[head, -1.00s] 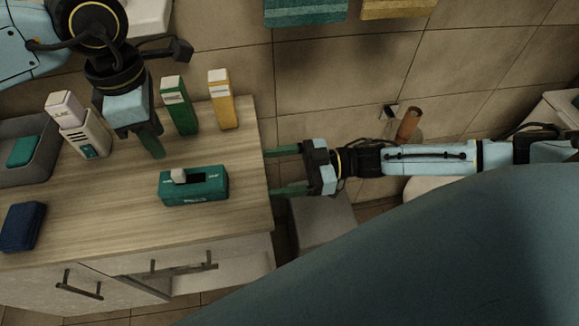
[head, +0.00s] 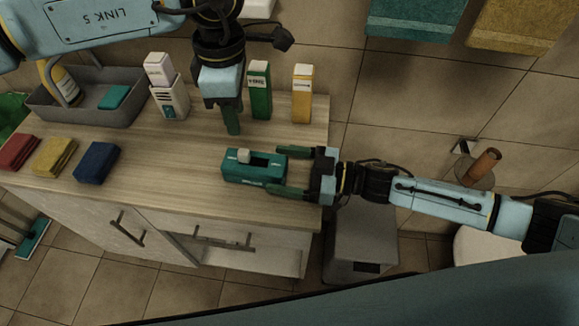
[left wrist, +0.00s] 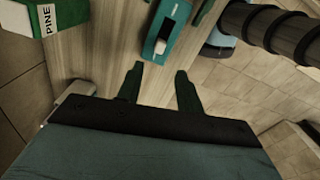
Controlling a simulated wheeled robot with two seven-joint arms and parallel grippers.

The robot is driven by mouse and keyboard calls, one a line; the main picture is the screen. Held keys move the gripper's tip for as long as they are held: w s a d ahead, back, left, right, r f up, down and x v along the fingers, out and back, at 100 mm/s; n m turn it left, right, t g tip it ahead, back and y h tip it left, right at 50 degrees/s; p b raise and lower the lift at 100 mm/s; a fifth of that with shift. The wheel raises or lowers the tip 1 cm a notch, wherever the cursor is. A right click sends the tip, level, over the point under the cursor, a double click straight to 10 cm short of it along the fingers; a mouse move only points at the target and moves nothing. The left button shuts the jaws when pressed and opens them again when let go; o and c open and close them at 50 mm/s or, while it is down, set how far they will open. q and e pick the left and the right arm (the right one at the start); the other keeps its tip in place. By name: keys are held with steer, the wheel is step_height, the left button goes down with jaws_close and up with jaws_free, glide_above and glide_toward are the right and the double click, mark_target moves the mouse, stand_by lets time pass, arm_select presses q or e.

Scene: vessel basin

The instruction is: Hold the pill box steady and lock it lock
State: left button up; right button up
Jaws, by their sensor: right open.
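The pill box (head: 232,169) is a teal block lying on the wooden counter near its right edge. A white sliding knob (head: 244,155) sits at the left end of the dark slot on its top. My right gripper (head: 279,171) is open, its green fingers on either side of the box's right end; contact cannot be told. My left gripper (head: 232,130) points down behind the box, apart from it. In the left wrist view its two fingers (left wrist: 158,76) are spread and empty, with the box (left wrist: 158,42) beyond them.
Green (head: 260,92) and yellow (head: 302,95) cartons stand behind the box, close to my left gripper. A white dispenser (head: 170,101) and grey bin (head: 60,112) are further left. Folded red, yellow and blue cloths (head: 97,163) lie at the left. The counter (head: 170,175) left of the box is clear.

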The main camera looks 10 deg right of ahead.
steer(key=c, duration=1.1)
arm_select(q)
steer(key=c, duration=0.5)
steer(key=shift+w+g+h, duration=0.15)
steer(key=shift+g+h, duration=0.15)
steer(key=shift+h, duration=0.1)
steer(key=shift+c, duration=1.1)
steer(key=shift+w+a+m+g+h, duration=0.25)
steer(key=shift+m+g+h, duration=0.05)
steer(key=shift+h, duration=0.1)
jaws_close()
steer(key=w+a+f+h, duration=0.1)
steer(key=a+h, duration=0.1)
steer(key=a, duration=0.2)
steer(key=w+a+f+m+g+h, duration=0.1)
steer(key=w+a+h, duration=0.1)
steer(key=a, duration=0.3)
steer(key=w+a+f+h, duration=0.1)
steer(key=a+h, duration=0.1)
steer(key=a, duration=0.2)
steer(key=shift+w+a+g+h, duration=0.3)
steer(key=shift+a+g+h, duration=0.1)
